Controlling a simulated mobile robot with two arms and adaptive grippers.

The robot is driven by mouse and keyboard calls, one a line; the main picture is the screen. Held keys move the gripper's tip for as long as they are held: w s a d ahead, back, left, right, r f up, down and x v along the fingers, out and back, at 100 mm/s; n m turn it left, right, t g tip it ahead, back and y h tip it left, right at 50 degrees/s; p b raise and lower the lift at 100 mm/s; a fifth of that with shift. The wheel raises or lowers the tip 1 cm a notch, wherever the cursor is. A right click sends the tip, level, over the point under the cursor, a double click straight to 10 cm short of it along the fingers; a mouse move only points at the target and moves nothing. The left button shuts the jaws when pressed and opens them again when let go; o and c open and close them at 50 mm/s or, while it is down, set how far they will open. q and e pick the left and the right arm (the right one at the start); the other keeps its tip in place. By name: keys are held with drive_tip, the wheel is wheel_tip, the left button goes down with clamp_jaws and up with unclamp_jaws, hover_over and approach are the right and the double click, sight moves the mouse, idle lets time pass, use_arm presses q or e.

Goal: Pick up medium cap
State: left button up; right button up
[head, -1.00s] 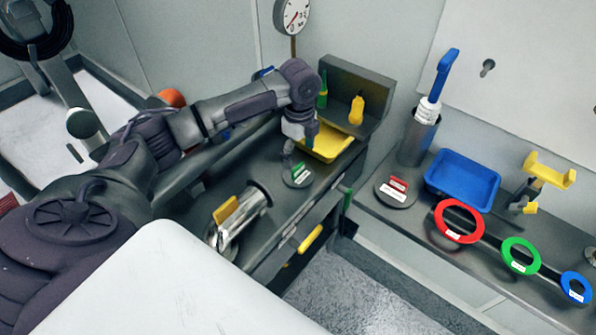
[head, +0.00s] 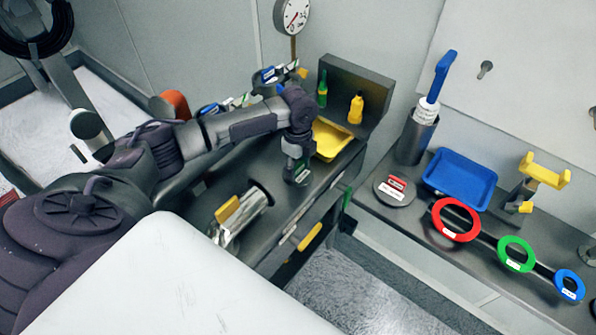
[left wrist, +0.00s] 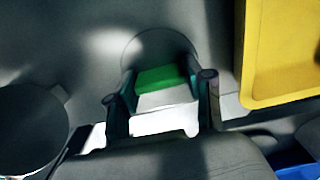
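The cap with a green grip and white label, which I take as the medium cap (left wrist: 160,78), lies on the dark bench below my left gripper (left wrist: 161,92). Its grey round disc shows behind the grip in the left wrist view. The gripper's two fingers stand on either side of the green grip, apart, and I see no clear contact. In the head view my left gripper (head: 294,172) hangs over the cap and hides most of it. My right gripper is not in view.
A yellow tray (head: 347,139) stands close behind the cap. A shiny metal cylinder with a yellow handle (head: 228,209) lies nearer on the bench. A red-gripped cap (head: 397,183), blue tray (head: 460,165) and coloured rings sit on the right counter.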

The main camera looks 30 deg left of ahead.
use_arm(q)
drive_tip(key=c, duration=0.5)
drive_tip(key=shift+c, duration=0.5)
drive_tip(key=shift+r, duration=0.15)
